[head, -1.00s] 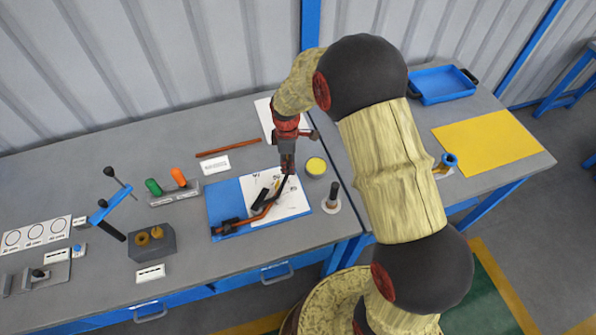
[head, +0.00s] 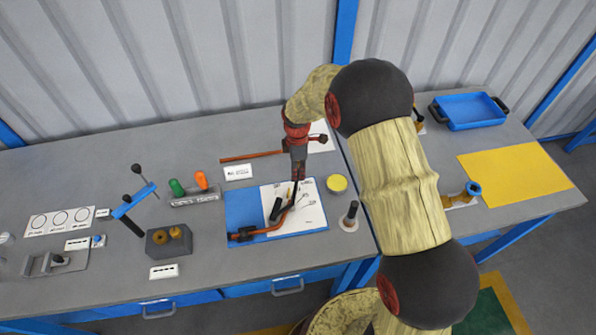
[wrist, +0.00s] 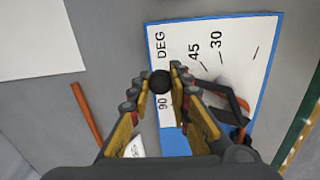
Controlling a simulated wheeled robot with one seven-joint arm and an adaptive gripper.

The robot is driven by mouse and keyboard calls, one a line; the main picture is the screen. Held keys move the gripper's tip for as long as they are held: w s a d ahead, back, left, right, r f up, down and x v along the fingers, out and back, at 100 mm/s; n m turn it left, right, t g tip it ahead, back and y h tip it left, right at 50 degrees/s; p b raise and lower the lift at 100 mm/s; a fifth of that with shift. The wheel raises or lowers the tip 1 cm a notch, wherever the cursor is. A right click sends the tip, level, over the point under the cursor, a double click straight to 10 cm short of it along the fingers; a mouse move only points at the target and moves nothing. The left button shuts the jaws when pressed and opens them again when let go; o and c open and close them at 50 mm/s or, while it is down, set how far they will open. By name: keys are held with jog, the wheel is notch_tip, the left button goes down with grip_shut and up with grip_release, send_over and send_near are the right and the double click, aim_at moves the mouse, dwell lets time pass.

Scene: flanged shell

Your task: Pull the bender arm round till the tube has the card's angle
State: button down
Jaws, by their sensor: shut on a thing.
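The tube bender stands on a blue base (head: 243,207) with a white degree plate (head: 313,213). In the wrist view the degree plate (wrist: 232,38) shows DEG, 90, 45 and 30. A copper-coloured tube (head: 266,231) lies in the bender and bends upward at its right part. My gripper (head: 298,178) is over the plate's far side, at the top of the dark bender arm (head: 294,197). In the wrist view my gripper (wrist: 160,84) is shut on the black knob (wrist: 160,82) of that arm. The small card (head: 238,172) behind the base is unreadable.
A straight copper rod (head: 252,155) lies behind the base. A yellow-topped round tin (head: 337,183) and a dark upright post (head: 350,214) stand close to its right. Green and orange handles (head: 188,187) and a grey block (head: 168,240) stand to the left.

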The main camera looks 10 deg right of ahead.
jog(key=c, duration=1.6)
grip_release()
jog(key=shift+c, duration=0.2)
notch_tip(320, 180, up, 12)
